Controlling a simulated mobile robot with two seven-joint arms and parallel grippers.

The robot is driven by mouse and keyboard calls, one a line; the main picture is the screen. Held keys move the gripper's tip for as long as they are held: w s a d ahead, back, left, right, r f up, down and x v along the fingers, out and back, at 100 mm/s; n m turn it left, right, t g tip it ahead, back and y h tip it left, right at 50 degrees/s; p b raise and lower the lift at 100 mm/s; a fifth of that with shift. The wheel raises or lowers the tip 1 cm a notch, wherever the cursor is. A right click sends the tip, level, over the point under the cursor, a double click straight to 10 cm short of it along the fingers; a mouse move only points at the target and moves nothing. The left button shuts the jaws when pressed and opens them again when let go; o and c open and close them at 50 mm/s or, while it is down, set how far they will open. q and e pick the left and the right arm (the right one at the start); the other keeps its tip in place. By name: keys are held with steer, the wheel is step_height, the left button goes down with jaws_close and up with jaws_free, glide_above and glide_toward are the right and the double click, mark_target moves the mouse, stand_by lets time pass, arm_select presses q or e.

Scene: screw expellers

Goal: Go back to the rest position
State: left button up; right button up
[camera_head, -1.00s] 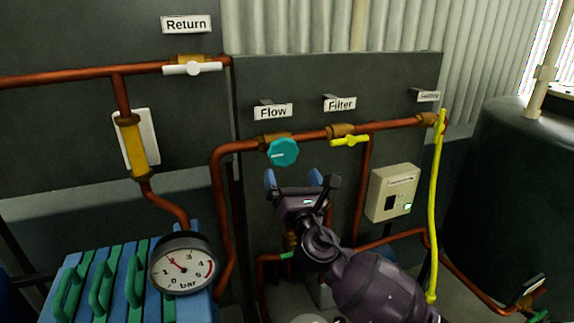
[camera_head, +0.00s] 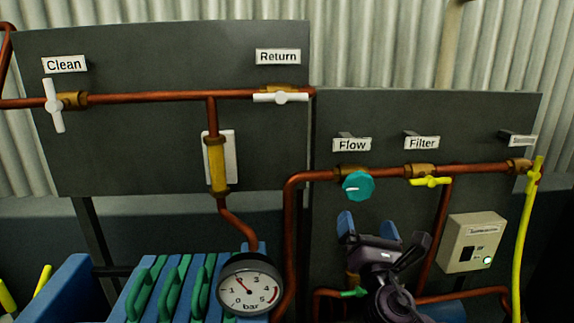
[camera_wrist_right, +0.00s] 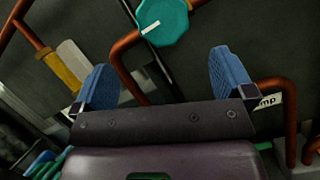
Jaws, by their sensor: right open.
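My right gripper (camera_head: 368,226) is in the lower right of the head view, below the teal Flow knob (camera_head: 358,185). Its two blue fingers stand apart with nothing between them. In the right wrist view the open fingers (camera_wrist_right: 162,80) show left and right, and the teal knob (camera_wrist_right: 162,20) is beyond them at the top, apart from the fingers. My left gripper does not show in either view.
Copper pipes run along dark panels. The Clean (camera_head: 54,105), Return (camera_head: 281,97) and Filter (camera_head: 430,182) valves, a pressure gauge (camera_head: 249,284), a control box (camera_head: 474,243) and a yellow hose (camera_head: 523,240) surround the arm. Blue plates with green handles (camera_head: 170,285) stand at lower left.

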steer(key=s+d+f+m+g+y, duration=0.1)
steer(key=s+f+m+g, duration=0.2)
steer(key=f+m, duration=0.65)
steer(key=s+d+f+m+g+y, duration=0.1)
steer(key=s+f+m+g+y, duration=0.15)
steer(key=f+m, duration=0.75)
steer(key=s+d+f+m+g+h, duration=0.1)
steer(key=s+f+m, duration=0.4)
steer(key=s, duration=0.5)
steer(key=s+d+f+m+g+h, duration=0.2)
steer(key=s+d+f+m+g, duration=0.2)
steer(key=s+f, duration=0.5)
steer(key=shift+s+d+f+m, duration=0.3)
steer(key=shift+s+d+m, duration=0.4)
steer(key=shift+s+m, duration=0.35)
stand_by(1.3)
